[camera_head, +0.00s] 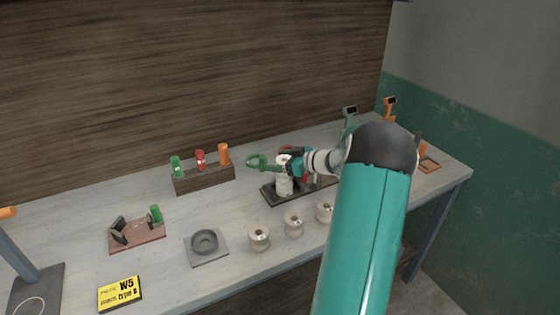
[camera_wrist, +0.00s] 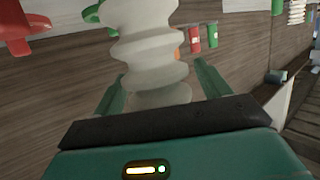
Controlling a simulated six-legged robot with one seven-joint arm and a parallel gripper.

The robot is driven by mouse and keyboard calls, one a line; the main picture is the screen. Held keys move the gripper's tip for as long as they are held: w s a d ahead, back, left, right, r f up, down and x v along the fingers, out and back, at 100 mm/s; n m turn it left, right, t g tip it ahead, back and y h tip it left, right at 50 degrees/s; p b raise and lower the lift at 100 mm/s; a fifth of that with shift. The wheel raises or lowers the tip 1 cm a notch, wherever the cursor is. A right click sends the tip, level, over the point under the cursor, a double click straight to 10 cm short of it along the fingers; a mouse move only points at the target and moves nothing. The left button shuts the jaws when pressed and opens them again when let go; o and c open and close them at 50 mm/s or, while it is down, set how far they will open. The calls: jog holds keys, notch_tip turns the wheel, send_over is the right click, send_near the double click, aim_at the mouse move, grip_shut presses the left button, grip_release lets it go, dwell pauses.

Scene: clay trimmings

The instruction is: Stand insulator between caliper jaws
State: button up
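A tall white ribbed insulator (camera_head: 284,181) stands upright over the dark base (camera_head: 270,197) of a stand at the middle of the bench. A green C-shaped part (camera_head: 257,163) is at its left and a red part (camera_head: 312,163) at its right; these seem to be the caliper, but its jaws are largely hidden. My gripper (camera_head: 285,162) is at the insulator's upper part. In the wrist view the insulator (camera_wrist: 147,48) fills the middle between the two teal fingers. The fingers stand apart, with a gap showing at the right one. Contact at the left is unclear.
Several pale spools, one of them here (camera_head: 259,238), line the front. A grey dish (camera_head: 205,243), a red-brown cradle (camera_head: 138,235) and a yellow sign (camera_head: 120,293) lie left. A wooden block (camera_head: 204,180) with colored cups is behind. My arm hides the bench's right part.

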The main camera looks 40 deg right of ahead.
jog(key=shift+r, duration=0.15)
jog(key=shift+s+d+r, duration=0.1)
jog(key=shift+s, duration=0.15)
jog(key=v, duration=1.1)
jog(key=w+a+r+g+y, duration=0.1)
jog(key=a+r+g, duration=0.25)
jog(key=a, duration=1.05)
jog(key=w+a+r+g+y, duration=0.15)
jog(key=a+g, duration=0.25)
jog(key=a, duration=1)
jog(key=s+a+r+m+h, duration=0.3)
jog(key=s+a+h, duration=0.3)
jog(key=s+a, duration=1)
jog(key=shift+a+g, duration=0.45)
jog(key=shift+a, duration=0.45)
